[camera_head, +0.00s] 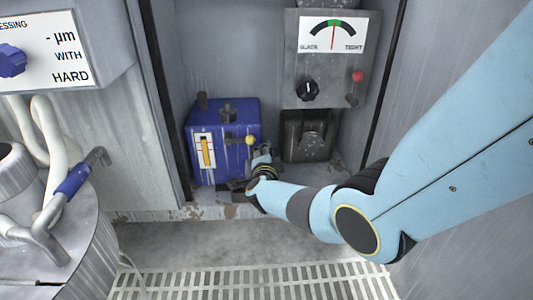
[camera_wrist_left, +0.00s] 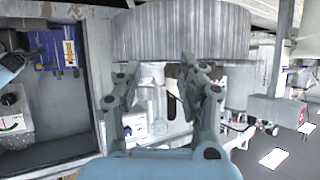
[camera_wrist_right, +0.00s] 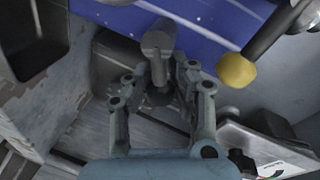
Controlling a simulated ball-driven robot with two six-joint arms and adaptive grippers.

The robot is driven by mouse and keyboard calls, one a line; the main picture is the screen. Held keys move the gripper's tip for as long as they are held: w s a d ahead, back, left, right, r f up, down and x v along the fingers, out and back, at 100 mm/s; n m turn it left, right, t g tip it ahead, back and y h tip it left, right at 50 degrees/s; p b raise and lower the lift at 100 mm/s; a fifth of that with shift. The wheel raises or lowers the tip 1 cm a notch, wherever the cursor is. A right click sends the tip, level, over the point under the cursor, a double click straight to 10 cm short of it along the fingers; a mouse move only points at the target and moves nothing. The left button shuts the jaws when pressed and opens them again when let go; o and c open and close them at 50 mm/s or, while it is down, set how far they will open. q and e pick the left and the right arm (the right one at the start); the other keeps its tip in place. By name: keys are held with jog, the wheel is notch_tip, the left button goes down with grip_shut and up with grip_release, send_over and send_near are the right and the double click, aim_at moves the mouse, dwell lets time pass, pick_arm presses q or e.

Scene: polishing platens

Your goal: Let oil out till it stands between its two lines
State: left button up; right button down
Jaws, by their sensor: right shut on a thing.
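The blue oil tank (camera_head: 232,120) stands in the recess. The sight glass (camera_head: 206,152) on its white front plate shows an orange-yellow column; the two lines are too small to make out. My right gripper (camera_head: 260,160) is at the tank's lower right front. In the right wrist view, my right gripper (camera_wrist_right: 160,78) is shut on a grey cylindrical tap (camera_wrist_right: 158,42) below the tank's blue face. A yellow-knobbed lever (camera_wrist_right: 236,70) is just right of it, apart from the fingers. My left gripper (camera_wrist_left: 162,75) is open and empty, away from the tank.
A grey gauge box (camera_head: 333,80) with a black dial knob and red-tipped lever hangs right of the tank. A dark block (camera_head: 308,135) is below it. A blue-handled pipe (camera_head: 75,180) stands at left. A ribbed grey drum (camera_wrist_left: 180,30) is close above my left gripper.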

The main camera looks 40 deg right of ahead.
jog(key=shift+s+f, duration=0.1)
jog(key=shift+f, duration=0.1)
jog(key=c, duration=1.1)
grip_release()
jog(key=shift+r, duration=0.15)
jog(key=v, duration=1.2)
